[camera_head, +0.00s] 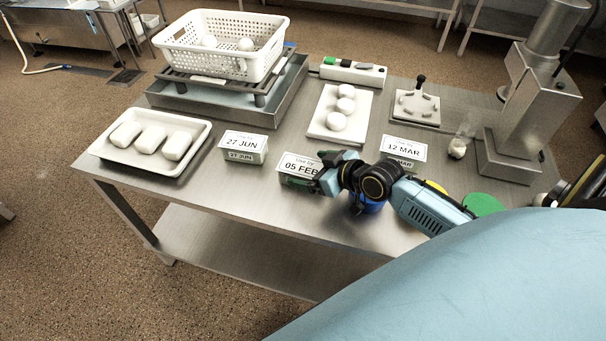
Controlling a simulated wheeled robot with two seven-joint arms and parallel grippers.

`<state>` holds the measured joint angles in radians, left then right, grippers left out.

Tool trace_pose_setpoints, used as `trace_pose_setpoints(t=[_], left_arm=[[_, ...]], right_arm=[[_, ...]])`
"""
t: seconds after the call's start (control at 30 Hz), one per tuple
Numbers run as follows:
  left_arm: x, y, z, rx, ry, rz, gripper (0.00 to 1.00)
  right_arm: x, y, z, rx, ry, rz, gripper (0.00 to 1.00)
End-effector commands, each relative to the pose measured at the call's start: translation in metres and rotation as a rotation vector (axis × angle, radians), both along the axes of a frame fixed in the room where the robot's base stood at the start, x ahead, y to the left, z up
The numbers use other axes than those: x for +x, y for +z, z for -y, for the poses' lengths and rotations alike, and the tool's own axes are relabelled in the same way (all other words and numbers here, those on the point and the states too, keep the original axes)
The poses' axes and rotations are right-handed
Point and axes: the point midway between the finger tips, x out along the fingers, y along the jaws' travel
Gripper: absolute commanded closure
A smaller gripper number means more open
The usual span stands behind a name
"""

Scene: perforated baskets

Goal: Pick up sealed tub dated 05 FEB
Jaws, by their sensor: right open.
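The sealed tub marked 05 FEB (298,167) stands near the table's front edge, its label facing me. My right gripper (322,174) is at the right end of this tub, its arm coming in from the right. Its jaws are open and partly hide the tub's right side; I cannot tell if they touch it. A tub marked 27 JUN (243,147) stands to the left. A tub marked 12 MAR (404,149) stands behind my right wrist. My left gripper is not in view.
The steel table (225,190) holds a white tray (100,153) with white blocks at left. A white perforated basket (205,60) stands on a rack behind. A white board (323,132) holds three round white pieces. A metal press (510,150) stands at right.

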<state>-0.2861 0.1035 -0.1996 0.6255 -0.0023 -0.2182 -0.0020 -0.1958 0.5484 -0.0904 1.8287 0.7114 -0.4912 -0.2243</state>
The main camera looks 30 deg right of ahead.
Motion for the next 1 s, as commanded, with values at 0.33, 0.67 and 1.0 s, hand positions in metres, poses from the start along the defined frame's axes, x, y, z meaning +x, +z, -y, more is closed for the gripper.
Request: trace_pose_setpoints(t=[0.33, 0.67, 1.0], left_arm=[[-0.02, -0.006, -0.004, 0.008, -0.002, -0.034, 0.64], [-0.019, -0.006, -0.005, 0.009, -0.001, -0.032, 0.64], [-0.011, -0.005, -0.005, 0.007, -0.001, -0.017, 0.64]], right_arm=[[0.016, -0.01, -0.005, -0.002, 0.0, -0.001, 0.05], [0.016, -0.01, -0.005, -0.002, 0.0, -0.001, 0.38], [0.016, -0.01, -0.005, -0.001, -0.001, -0.001, 0.76]])
